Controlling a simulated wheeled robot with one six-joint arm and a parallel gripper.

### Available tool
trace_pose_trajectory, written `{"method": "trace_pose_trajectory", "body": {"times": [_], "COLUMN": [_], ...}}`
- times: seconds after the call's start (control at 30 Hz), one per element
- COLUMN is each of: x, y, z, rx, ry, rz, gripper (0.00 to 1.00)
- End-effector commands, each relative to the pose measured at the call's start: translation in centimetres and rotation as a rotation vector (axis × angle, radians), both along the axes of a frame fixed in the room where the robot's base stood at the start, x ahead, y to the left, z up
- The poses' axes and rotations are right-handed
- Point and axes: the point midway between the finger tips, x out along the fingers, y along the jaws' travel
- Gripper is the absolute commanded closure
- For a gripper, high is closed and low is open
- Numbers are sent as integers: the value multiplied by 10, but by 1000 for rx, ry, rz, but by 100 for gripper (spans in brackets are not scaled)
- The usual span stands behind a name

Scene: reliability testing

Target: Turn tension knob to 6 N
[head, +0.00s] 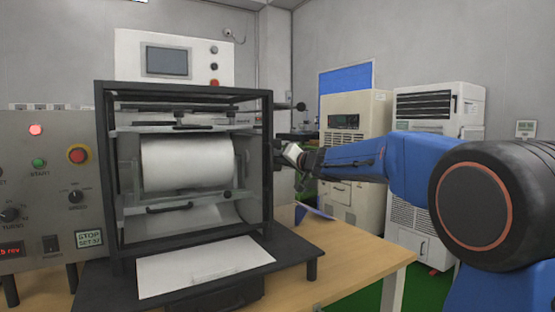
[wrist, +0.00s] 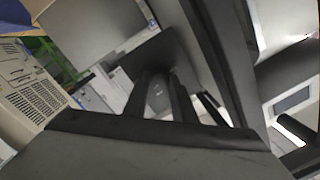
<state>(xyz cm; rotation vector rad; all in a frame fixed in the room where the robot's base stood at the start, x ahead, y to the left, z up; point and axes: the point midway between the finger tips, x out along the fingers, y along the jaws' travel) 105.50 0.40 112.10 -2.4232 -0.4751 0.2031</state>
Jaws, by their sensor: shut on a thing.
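My gripper (head: 282,152) reaches in from the right and is at the right side of the black-framed machine (head: 268,200), about level with the white roll. In the wrist view its two dark fingers (wrist: 160,103) are shut on a small dark grey knob (wrist: 157,92) that shows between them. Most of this knob is hidden by the fingers, and the head view does not show it clearly. No tension scale, pointer or 6 N mark is readable in either view.
A white roll (head: 187,163) sits inside the machine. A black rod end (head: 300,106) sticks out above my gripper. The control panel (head: 50,150) with several knobs stands at the left. The wooden table (head: 350,255) is clear at the front right.

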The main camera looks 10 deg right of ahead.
Motion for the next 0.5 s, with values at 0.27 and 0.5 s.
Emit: {"method": "trace_pose_trajectory", "body": {"times": [0.27,0.5], "x": [0,0], "y": [0,0], "z": [-3,-3], "rx": [179,266], "ry": [62,90], "rz": [0,1], "gripper": [98,98]}}
